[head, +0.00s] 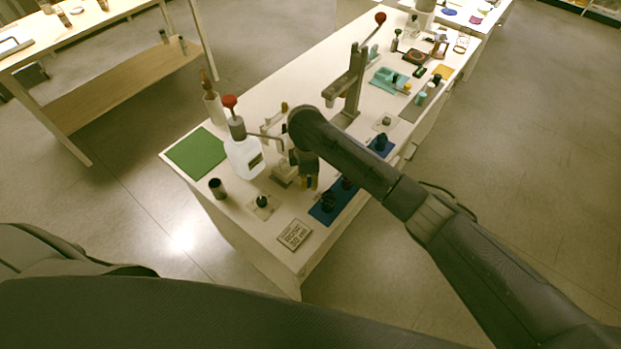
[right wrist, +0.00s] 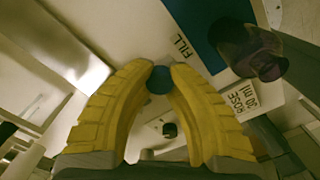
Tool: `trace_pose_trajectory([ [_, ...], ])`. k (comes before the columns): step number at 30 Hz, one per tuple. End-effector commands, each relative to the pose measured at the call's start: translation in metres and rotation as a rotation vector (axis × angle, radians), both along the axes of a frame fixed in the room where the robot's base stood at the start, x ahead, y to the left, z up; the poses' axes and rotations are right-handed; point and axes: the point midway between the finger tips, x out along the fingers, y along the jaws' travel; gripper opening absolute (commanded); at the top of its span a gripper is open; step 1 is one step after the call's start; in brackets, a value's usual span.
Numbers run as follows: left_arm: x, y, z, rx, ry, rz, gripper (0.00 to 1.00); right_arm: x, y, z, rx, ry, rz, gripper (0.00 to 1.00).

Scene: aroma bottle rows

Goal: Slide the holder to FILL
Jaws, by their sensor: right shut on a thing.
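My right gripper (head: 309,183) is low over the near part of the white table. In the right wrist view its yellow fingers (right wrist: 160,74) are shut on a round blue knob (right wrist: 159,80). I take it to be part of the holder; the rest of the holder is hidden or unclear. The printed word FILL (right wrist: 183,48) is on the white surface just beyond the fingertips, slightly to the right. In the head view a pale block (head: 284,174) sits left of the gripper; I cannot tell whether it belongs to the holder. My left gripper is not in view.
A blue mat (right wrist: 210,22) with a dark bottle (right wrist: 258,52) lies beside the fingers. A "ROSE 30 ml" card (head: 294,235), a white jug (head: 243,157), a green mat (head: 197,153), a dark cup (head: 217,188) and a lever press (head: 351,88) stand around.

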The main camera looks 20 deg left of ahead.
Motion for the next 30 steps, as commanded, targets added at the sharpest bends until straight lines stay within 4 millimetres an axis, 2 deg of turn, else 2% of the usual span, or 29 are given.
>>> trace_pose_trajectory([
  [1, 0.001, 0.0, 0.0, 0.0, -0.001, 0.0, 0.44, -0.005, 0.003, -0.001, 0.006, 0.01, 0.006, 0.17],
  [9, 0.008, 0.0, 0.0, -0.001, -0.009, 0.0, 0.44, -0.004, 0.003, -0.001, 0.006, 0.008, 0.005, 0.49],
  [10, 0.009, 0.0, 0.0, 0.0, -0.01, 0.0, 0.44, -0.004, 0.003, -0.001, 0.005, 0.007, 0.004, 0.5],
  [20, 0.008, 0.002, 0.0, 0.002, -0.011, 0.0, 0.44, -0.002, 0.002, 0.004, 0.004, 0.005, 0.003, 0.5],
  [23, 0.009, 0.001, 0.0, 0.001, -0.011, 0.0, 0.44, -0.002, 0.002, 0.013, 0.005, 0.004, 0.003, 0.5],
  [30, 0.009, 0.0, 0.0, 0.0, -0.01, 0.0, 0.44, -0.001, 0.002, 0.056, 0.004, 0.0, 0.004, 0.5],
])
